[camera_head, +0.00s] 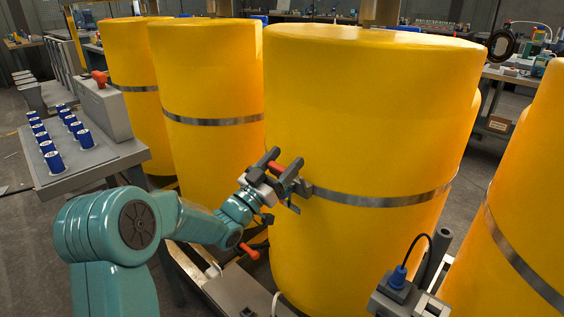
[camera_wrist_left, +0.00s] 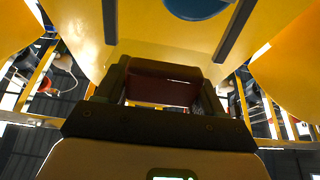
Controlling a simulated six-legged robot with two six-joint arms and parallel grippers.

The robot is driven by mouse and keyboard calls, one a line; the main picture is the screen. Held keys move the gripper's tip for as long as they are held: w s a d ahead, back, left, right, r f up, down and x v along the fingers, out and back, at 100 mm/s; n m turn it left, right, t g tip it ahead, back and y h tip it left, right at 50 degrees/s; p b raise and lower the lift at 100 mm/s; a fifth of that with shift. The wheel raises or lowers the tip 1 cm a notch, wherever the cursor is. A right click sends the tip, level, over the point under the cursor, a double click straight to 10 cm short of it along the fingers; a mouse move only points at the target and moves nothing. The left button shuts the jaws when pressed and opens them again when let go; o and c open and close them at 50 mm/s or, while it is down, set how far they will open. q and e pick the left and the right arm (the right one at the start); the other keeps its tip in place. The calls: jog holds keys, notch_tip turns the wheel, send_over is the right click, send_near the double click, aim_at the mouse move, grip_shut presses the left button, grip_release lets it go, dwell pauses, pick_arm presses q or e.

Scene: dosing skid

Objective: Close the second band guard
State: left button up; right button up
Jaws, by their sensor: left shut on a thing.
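A large yellow drum (camera_head: 360,115) stands in the middle of the head view with a metal band (camera_head: 375,200) around it. A small bracket (camera_head: 305,189) sits on the band at its left end. My left gripper (camera_head: 280,166) is at the drum's left front, by this bracket, shut on a red handle (camera_head: 276,169). In the left wrist view the handle (camera_wrist_left: 165,70) shows as a dark red block between the fingers. The fingers hide part of the handle and its joint to the band. I cannot tell which band guard is the second. My right gripper is not in view.
More banded yellow drums stand at left (camera_head: 205,90) and right (camera_head: 520,200). A grey table (camera_head: 75,180) at left holds several blue cans. A red-handled valve (camera_head: 250,252) lies below my left wrist. A grey box with a blue plug (camera_head: 398,278) stands at lower right.

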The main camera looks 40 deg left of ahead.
pick_arm(q)
jog(key=o, duration=1.3)
jog(key=shift+w+f, duration=0.1)
jog(key=shift+f, duration=0.1)
jog(key=shift+o, duration=0.7)
jog(key=shift+w+f, duration=0.1)
jog(key=shift+w, duration=0.05)
jog(key=shift+s, duration=0.45)
jog(key=v, duration=1.5)
jog(key=shift+s, duration=0.35)
